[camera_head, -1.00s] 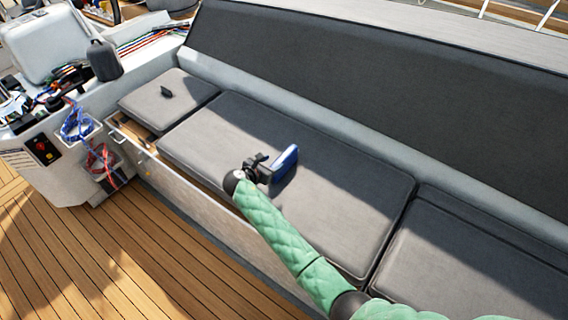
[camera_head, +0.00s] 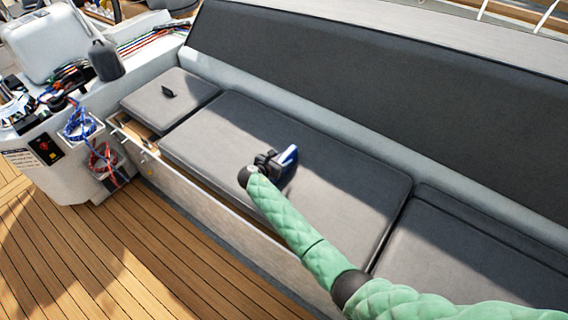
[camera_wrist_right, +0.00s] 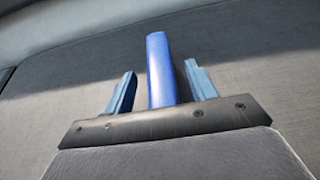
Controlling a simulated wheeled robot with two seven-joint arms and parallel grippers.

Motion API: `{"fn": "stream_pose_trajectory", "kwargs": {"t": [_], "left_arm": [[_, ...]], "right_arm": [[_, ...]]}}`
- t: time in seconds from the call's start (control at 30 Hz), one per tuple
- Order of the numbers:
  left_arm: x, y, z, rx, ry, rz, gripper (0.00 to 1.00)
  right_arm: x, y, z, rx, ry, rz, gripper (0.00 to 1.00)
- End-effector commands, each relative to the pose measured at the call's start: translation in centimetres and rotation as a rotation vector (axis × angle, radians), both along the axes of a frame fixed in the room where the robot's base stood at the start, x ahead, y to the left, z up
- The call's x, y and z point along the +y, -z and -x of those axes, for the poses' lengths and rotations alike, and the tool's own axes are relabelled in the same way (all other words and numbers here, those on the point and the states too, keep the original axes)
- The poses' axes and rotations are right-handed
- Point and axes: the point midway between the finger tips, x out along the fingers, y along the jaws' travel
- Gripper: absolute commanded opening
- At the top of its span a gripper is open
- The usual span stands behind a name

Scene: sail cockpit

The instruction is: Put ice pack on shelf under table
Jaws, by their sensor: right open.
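The blue ice pack (camera_head: 288,156) stands on edge on the long grey seat cushion, and its lower part is hidden behind my right gripper (camera_head: 272,160). In the right wrist view the ice pack (camera_wrist_right: 161,70) shows as an upright blue bar between the two fingers of my right gripper (camera_wrist_right: 161,92). The fingers are open, with a gap on each side of the pack. My left gripper is not in view. No table or shelf under one can be made out.
The bench cushion (camera_head: 330,205) is otherwise clear around the pack. A tall dark backrest (camera_head: 370,90) rises behind it. A small black item (camera_head: 168,92) lies on the left cushion. A console with ropes (camera_head: 80,125) stands at the left; wooden deck (camera_head: 120,250) lies in front.

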Motion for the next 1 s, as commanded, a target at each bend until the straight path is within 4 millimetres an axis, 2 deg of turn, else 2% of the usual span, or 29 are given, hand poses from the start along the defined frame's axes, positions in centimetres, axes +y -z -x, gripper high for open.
{"fn": "stream_pose_trajectory", "kwargs": {"t": [0.03, 0.3, 0.73, 0.97, 1.0], "left_arm": [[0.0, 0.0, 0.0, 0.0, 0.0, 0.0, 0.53], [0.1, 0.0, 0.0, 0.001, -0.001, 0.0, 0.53], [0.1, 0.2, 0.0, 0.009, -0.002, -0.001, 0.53], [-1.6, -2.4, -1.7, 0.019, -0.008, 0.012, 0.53], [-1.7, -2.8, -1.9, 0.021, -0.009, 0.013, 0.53]], "right_arm": [[0.0, 0.0, 0.0, 0.0, 0.0, 0.0, 0.54], [0.0, 0.0, 0.0, 0.0, 0.0, 0.0, 0.01], [0.0, -0.8, -0.1, -0.002, 0.001, -0.002, 0.0], [-0.1, -4.2, 0.0, -0.006, 0.003, -0.003, 0.0], [-1.2, -4.5, 0.4, -0.004, 0.003, -0.001, 0.0]]}}
